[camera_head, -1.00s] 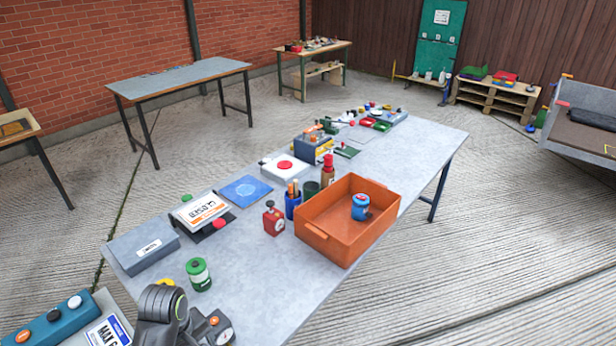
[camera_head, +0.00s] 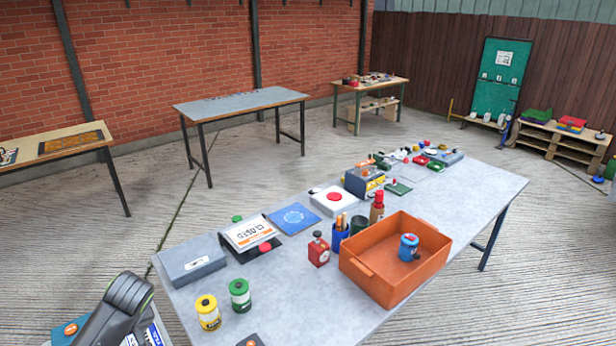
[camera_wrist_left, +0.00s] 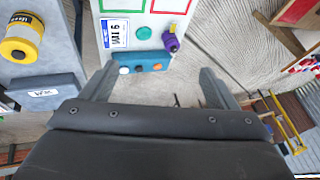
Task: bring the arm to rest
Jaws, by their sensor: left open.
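My left arm (camera_head: 122,305) shows as a dark link at the lower left of the head view, beside the near left corner of the grey table (camera_head: 290,300). In the left wrist view my left gripper (camera_wrist_left: 156,76) has its two grey fingers wide apart with nothing held between them. Beyond the fingertips lies a blue block with round buttons (camera_wrist_left: 142,63) at the edge of a pale labelled panel (camera_wrist_left: 145,15); whether a finger touches it I cannot tell. My right gripper is in neither view.
A yellow canister (camera_head: 208,312) and a green canister (camera_head: 240,295) stand near the arm. A grey box (camera_head: 191,261), a red canister (camera_head: 319,250) and an orange crate (camera_head: 372,282) holding a blue canister (camera_head: 409,246) are further along. Concrete floor (camera_head: 90,235) left of the table is clear.

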